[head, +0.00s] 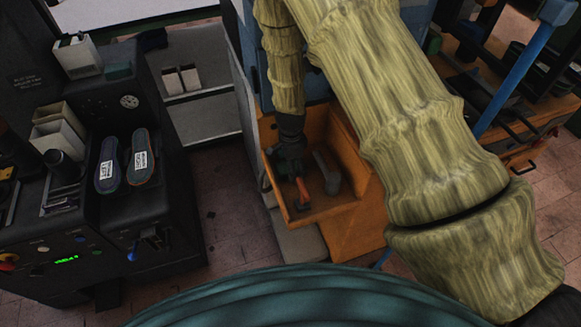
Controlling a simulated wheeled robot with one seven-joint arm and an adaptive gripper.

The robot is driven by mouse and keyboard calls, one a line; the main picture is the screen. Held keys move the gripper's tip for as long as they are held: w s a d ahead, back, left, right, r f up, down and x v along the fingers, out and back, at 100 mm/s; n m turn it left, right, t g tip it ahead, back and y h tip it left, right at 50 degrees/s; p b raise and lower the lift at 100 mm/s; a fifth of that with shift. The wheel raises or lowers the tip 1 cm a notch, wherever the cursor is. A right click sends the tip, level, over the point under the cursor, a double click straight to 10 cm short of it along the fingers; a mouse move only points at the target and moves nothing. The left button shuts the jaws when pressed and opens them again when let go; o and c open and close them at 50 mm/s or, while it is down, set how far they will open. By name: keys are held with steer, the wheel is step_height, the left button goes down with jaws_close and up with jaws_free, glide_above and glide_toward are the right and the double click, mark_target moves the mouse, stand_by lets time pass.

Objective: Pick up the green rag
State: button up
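My gripper (292,160) is dark and reaches down into an orange open bin (358,205). Its fingers are small and in shadow, so whether they are apart or closed on something is unclear. A dark greenish patch shows around the gripper inside the bin, but I cannot tell whether it is the rag or part of the gripper. A red-orange piece and a grey curved piece (328,172) lie close by there. No green rag can be made out for sure; my arm hides part of the bin's surroundings.
A dark machine at left holds two shoe soles (141,158) with white labels, pale boxes (58,138) and a dark teal item (118,71). Grey shelves (195,75) stand behind. A cluttered wooden bench with a blue post (510,80) is at right. Tiled floor (228,205) is clear between machine and bin.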

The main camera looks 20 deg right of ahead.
steer(key=c, duration=1.1)
